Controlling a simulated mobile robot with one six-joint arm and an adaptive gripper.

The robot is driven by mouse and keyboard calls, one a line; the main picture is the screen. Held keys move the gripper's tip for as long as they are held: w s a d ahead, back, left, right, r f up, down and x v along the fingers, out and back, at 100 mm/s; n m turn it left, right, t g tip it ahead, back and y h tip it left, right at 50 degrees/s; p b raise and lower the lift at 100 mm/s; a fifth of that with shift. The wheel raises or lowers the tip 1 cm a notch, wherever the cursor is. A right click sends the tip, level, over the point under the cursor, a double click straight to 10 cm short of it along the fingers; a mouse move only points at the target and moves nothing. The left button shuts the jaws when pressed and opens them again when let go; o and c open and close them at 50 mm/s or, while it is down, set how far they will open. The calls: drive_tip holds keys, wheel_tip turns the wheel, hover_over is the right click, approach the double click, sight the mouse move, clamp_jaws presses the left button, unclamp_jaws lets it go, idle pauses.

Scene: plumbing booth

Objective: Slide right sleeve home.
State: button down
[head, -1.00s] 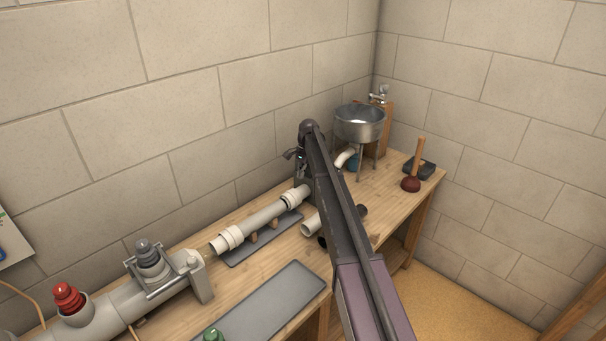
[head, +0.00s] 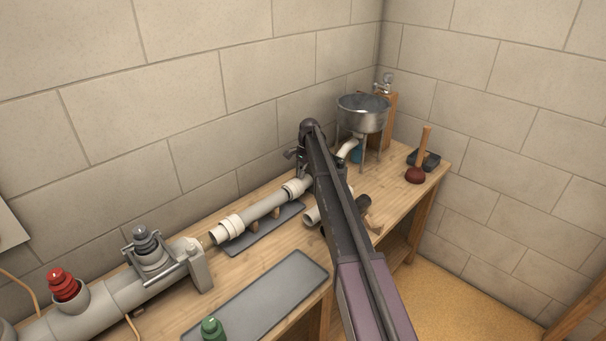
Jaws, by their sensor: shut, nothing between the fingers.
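A pale pipe (head: 262,209) lies on supports over a dark mat on the workbench. The right sleeve (head: 293,189), a cream ring, sits around the pipe near its right end. A second cream sleeve (head: 229,229) sits around its left end. My arm crosses the middle of the view and hides what lies just right of the right sleeve. My gripper (head: 293,154) shows only in small part beside the far end of my arm, above and behind the right sleeve, apparently apart from it. It is shut and empty.
A metal basin (head: 362,113) with a pale drain pipe (head: 347,149) stands at the back right. A plunger (head: 416,174) is beside it. A short loose pipe (head: 313,214) lies right of the mat. A large grey pipe with valves (head: 118,296) and a grey tray (head: 265,297) are in front.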

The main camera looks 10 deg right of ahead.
sight(291, 182)
drive_tip(key=shift+a, duration=0.1)
drive_tip(key=s+a, duration=0.1)
drive_tip(key=a, duration=0.1)
drive_tip(key=s+a, duration=0.2)
drive_tip(key=shift+s+a, duration=0.1)
drive_tip(key=shift+a, duration=0.05)
drive_tip(key=shift+r, duration=0.15)
drive_tip(key=p+v, duration=0.9)
drive_tip(key=shift+r+p, duration=0.35)
idle(0.5)
idle(0.4)
drive_tip(key=s+d+n+t+h, duration=0.1)
drive_tip(key=s+n, duration=0.9)
drive_tip(key=s, duration=3.3)
drive_tip(key=shift+d+f+n+t+h, duration=0.35)
drive_tip(key=shift+d+h, duration=0.25)
drive_tip(key=shift+d, duration=0.6)
drive_tip(key=c, duration=1.4)
unclamp_jaws()
drive_tip(key=shift+r, duration=0.1)
